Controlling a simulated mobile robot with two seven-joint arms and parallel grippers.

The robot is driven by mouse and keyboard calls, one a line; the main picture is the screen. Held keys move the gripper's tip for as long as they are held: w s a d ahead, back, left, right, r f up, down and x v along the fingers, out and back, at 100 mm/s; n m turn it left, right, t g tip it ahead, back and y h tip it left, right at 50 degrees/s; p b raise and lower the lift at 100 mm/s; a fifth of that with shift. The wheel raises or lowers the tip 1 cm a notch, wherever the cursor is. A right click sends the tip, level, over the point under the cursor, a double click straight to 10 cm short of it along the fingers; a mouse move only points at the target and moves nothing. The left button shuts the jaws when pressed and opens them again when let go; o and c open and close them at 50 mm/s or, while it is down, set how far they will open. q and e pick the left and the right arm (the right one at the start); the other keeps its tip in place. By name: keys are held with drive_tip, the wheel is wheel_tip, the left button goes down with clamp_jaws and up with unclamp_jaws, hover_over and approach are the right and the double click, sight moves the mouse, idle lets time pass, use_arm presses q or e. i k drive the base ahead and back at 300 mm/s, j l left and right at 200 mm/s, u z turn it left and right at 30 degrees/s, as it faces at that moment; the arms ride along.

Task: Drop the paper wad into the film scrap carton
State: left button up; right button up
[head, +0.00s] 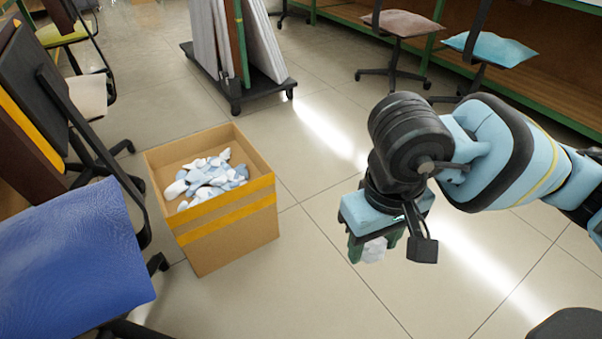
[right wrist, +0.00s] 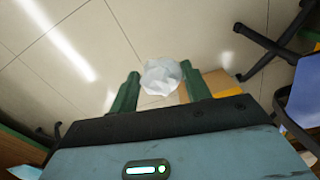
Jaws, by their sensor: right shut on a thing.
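The white crumpled paper wad (right wrist: 161,77) sits between the two green fingers of my right gripper (right wrist: 158,90) in the right wrist view. In the head view the right gripper (head: 374,250) points down over the floor, shut on the paper wad (head: 374,250), which shows partly below the fingers. The film scrap carton (head: 227,222) is an open brown cardboard box with yellow bands, standing on the floor to the left of the gripper. White and pale blue film scraps (head: 208,180) lie in it. The left gripper is not in view.
A blue-seated chair (head: 70,262) stands close to the carton on the left. A dark wheeled cart (head: 238,92) with upright panels is behind it. Swivel chairs (head: 398,24) stand at the back right. The tiled floor between carton and gripper is clear.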

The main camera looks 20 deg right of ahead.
sight(209, 171)
drive_tip(key=i+l+u, duration=0.1)
drive_tip(key=u, duration=0.65)
drive_tip(key=i+l+u, duration=0.15)
drive_tip(key=l+u, duration=0.15)
drive_tip(key=i+l+u, duration=0.1)
drive_tip(key=l+u, duration=0.25)
drive_tip(key=i+l+u, duration=0.2)
drive_tip(key=l, duration=0.55)
drive_tip(key=l+u, duration=0.25)
drive_tip(key=l, duration=1.2)
drive_tip(key=i+l, duration=0.1)
drive_tip(key=l, duration=0.65)
